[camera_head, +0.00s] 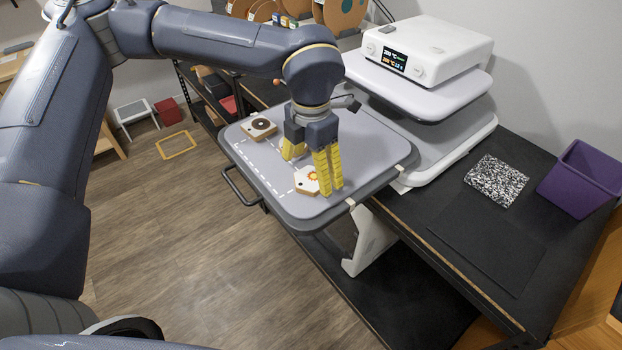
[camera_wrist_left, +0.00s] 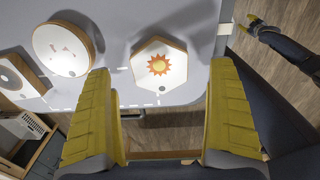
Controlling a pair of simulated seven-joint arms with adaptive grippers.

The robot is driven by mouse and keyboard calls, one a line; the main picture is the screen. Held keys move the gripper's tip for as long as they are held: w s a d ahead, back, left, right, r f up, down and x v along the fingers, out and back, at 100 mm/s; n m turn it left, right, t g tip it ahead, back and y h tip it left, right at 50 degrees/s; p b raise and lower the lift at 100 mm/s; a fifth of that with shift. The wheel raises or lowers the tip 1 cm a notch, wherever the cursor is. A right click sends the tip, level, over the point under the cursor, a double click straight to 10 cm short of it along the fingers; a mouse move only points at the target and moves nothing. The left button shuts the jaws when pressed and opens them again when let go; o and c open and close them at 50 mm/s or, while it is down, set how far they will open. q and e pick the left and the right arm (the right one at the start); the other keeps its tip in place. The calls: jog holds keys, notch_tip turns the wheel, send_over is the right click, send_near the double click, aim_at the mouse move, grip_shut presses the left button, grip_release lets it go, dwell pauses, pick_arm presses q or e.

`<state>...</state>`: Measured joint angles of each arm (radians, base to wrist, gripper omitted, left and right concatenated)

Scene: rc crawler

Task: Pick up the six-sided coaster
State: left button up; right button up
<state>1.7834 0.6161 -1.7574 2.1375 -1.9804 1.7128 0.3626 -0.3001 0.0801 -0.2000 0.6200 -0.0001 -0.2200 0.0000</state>
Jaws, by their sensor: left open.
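The six-sided coaster (camera_head: 304,178) has a white top with an orange sun and a wooden edge. It lies flat near the front edge of the grey platform (camera_head: 368,160). In the left wrist view the coaster (camera_wrist_left: 147,82) shows whole, between the tips of my left gripper's yellow fingers. My left gripper (camera_head: 312,170) is open and points down at the coaster; nothing is held. In the head view a finger covers its right side, and whether they touch cannot be told. My right gripper (camera_wrist_left: 256,25) shows small and distant in the left wrist view; its jaw state is unclear.
A round white coaster (camera_wrist_left: 60,48) and a square coaster with a dark disc (camera_head: 259,127) lie on the same platform. A white machine with a screen (camera_head: 430,50) stands behind. A purple bin (camera_head: 580,180) stands far right on the black bench.

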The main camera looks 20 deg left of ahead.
aim_at(311, 180)
pick_arm(q)
jog(key=shift+f, duration=1.3)
jog(key=c, duration=1.3)
jog(key=shift+r, duration=0.15)
